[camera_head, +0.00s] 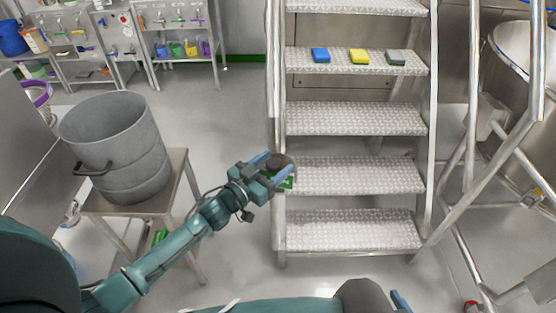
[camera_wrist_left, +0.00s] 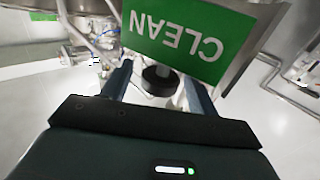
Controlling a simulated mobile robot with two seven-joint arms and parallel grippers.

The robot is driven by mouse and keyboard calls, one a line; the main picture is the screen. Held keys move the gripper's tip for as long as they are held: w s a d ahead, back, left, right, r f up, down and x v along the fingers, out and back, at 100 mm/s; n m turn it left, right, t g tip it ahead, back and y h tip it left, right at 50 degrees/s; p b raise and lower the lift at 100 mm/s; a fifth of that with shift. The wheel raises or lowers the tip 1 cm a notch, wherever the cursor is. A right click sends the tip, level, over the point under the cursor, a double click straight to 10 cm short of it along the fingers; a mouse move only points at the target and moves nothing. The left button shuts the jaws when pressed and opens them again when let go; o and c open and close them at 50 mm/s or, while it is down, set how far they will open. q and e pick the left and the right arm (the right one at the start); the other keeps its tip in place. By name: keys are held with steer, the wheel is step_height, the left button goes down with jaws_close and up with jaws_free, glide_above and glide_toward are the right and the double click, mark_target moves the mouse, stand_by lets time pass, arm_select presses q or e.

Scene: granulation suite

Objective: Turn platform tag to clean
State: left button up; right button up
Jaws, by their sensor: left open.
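The platform tag (camera_wrist_left: 190,38) fills the top middle of the left wrist view, a green plate with the white word CLEAN, upside down in that picture. A black round knob (camera_wrist_left: 158,79) stands just below it. My left gripper (camera_wrist_left: 158,90) is open, with one finger on each side of the knob in that picture; I cannot tell whether they touch it. In the head view my left gripper (camera_head: 267,172) is beside the left rail of the steps, covering part of the green tag (camera_head: 286,183). Part of my right gripper (camera_head: 400,301) shows at the bottom edge.
Metal steps (camera_head: 353,119) rise in front of me; blue (camera_head: 320,55), yellow (camera_head: 359,56) and grey (camera_head: 396,57) blocks lie on one tread. A steel drum (camera_head: 117,148) stands on a small table at left. Handrails (camera_head: 495,190) flank the right.

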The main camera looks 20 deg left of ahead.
arm_select(q)
steer(key=shift+x, duration=1)
steer(key=c, duration=1)
steer(key=shift+d+n+y, duration=0.1)
steer(key=shift+n+y, duration=0.2)
steer(key=shift+y, duration=0.1)
steer(key=n+t+y+b, duration=0.1)
steer(key=n+y, duration=0.1)
steer(key=shift+y, duration=0.3)
steer(key=shift+a+n+t+y, duration=0.3)
steer(key=shift+y, duration=0.3)
steer(key=o, duration=1)
